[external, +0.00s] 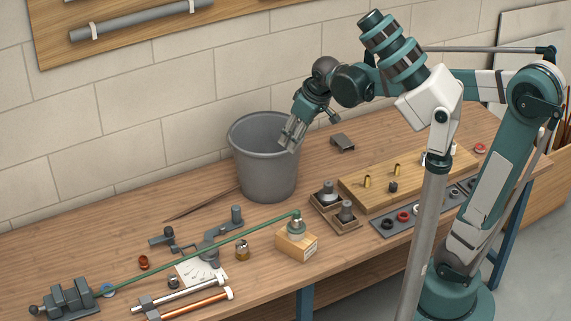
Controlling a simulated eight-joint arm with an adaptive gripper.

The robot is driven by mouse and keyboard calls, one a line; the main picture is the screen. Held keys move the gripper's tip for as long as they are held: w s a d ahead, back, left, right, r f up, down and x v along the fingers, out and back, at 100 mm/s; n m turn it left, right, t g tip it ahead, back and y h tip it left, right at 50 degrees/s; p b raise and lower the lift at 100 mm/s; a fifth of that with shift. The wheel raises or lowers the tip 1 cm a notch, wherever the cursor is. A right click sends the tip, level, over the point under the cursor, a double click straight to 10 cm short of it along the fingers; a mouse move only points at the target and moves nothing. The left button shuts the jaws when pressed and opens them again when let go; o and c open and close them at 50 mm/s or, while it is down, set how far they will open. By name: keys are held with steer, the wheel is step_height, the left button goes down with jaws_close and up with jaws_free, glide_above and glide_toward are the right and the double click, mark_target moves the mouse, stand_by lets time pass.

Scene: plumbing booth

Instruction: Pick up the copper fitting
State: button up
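A small reddish copper fitting (143,262) lies on the wooden bench at the lower left, to the left of a dark grey bending tool (208,250). It is small in the picture, so its exact shape is hard to tell. My gripper (291,140) hangs pointing down at the right rim of the grey bucket (262,160), well above and to the right of the fitting. I see nothing held in it. The gap between its fingers is too unclear to judge.
A brass fitting (242,250) stands near the bender. A long green rod (200,248) runs from the vise (68,299) to a wooden block (296,246). Pipes (190,303) lie in front. A wooden board (375,194) with brass pieces is at right.

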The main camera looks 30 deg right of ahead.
steer(key=w+a+f+n+g, duration=0.1)
steer(key=w+a+f, duration=0.1)
steer(key=w+a, duration=0.35)
steer(key=w+a+f+n, duration=0.1)
steer(key=w+a+n, duration=0.1)
steer(key=a, duration=0.6)
steer(key=n+g+h, duration=0.1)
steer(key=n+g, duration=0.2)
steer(key=n, duration=0.3)
glide_above(144, 258)
steer(key=f, duration=2.4)
steer(key=shift+w+d+f, duration=0.15)
steer(key=shift+d+f, duration=0.05)
steer(key=shift+f, duration=0.1)
steer(key=shift+a+f, duration=0.15)
steer(key=shift+a, duration=0.05)
steer(key=shift+f, duration=0.1)
steer(key=shift+f, duration=1.2)
steer(key=shift+f, duration=0.1)
